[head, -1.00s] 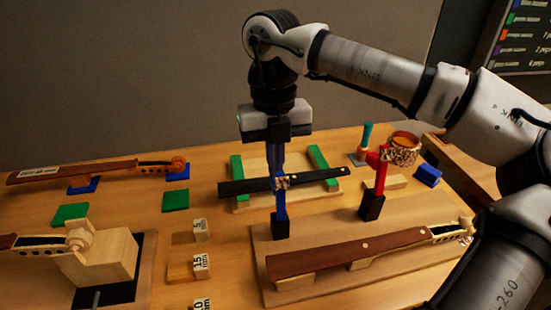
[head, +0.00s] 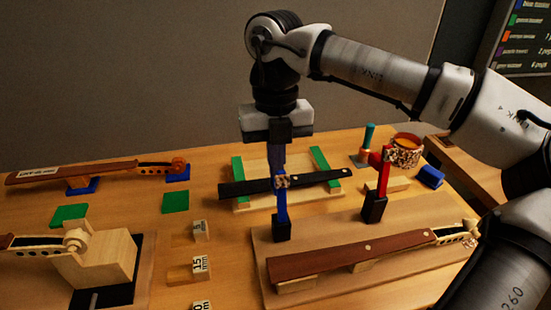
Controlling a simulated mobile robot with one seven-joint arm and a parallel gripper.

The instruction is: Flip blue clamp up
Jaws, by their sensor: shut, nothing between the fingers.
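The blue clamp (head: 281,212) stands upright on a black base at the left back of the wooden board. Its lower bar and a small patterned knob show. My gripper (head: 279,160) points straight down directly above and in line with the clamp. Its fingers are shut with nothing between them; they overlap the clamp's upper part in the picture, so contact cannot be told. A red clamp (head: 384,180) stands upright on a black base to the right. A black fingerboard (head: 245,188) lies behind the blue clamp.
A brown violin neck (head: 340,250) lies on the board (head: 400,280) in front of the clamps. Numbered wooden blocks (head: 200,265) stand at the left. A wooden block with a neck (head: 105,255) is far left.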

